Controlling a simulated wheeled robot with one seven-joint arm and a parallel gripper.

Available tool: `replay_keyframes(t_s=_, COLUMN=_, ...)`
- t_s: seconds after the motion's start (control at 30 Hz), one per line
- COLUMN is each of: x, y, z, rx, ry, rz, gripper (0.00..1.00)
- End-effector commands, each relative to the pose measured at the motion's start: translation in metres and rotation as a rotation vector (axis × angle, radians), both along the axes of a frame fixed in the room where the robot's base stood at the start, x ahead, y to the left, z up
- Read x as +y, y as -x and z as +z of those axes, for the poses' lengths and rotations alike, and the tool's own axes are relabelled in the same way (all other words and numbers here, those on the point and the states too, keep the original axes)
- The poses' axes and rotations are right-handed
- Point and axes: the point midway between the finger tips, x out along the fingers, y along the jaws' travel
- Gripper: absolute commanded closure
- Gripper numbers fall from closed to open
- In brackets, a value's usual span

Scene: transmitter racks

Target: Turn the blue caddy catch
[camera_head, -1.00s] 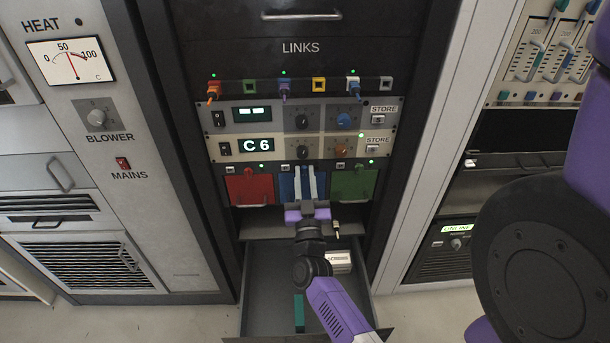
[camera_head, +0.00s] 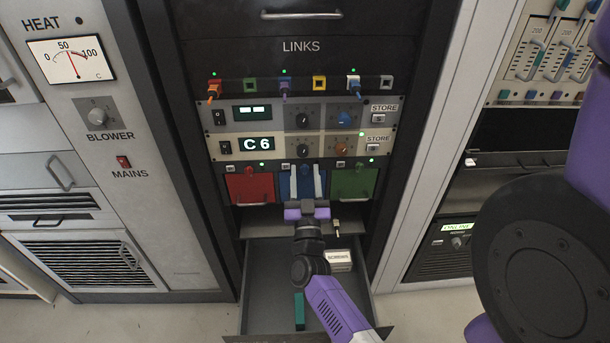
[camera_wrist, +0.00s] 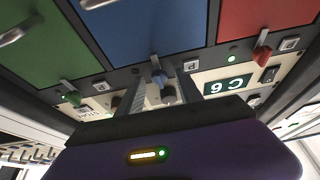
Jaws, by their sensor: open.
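The blue caddy (camera_head: 301,195) sits in the rack between a red and a green caddy. In the head view the catch is small and partly hidden near my fingers. My gripper (camera_head: 306,172) is in front of the blue caddy, fingers pointing at the rack. It is open and empty. In the wrist view its two fingers (camera_wrist: 160,90) stand on either side of the catch; I cannot tell whether they touch it.
The red caddy (camera_head: 250,188) and green caddy (camera_head: 353,184) flank the blue one, each with its own catch. An open drawer (camera_head: 264,290) below holds a white screws box (camera_head: 338,260) and a teal block (camera_head: 299,311). Panels with knobs (camera_head: 303,120) lie just above.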

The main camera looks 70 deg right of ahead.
Motion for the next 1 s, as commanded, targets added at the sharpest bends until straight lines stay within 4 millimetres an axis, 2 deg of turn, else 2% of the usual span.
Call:
replay_keyframes(t_s=0.17, x=0.007, y=0.002, z=-0.004, rx=0.001, ry=-0.002, rz=0.001, gripper=0.57)
replay_keyframes(t_s=0.6, x=0.061, y=0.025, z=-0.028, rx=0.001, ry=-0.001, rz=0.001, gripper=0.57)
replay_keyframes(t_s=1.0, x=0.067, y=0.027, z=-0.03, rx=0.0, ry=0.0, rz=0.0, gripper=0.57)
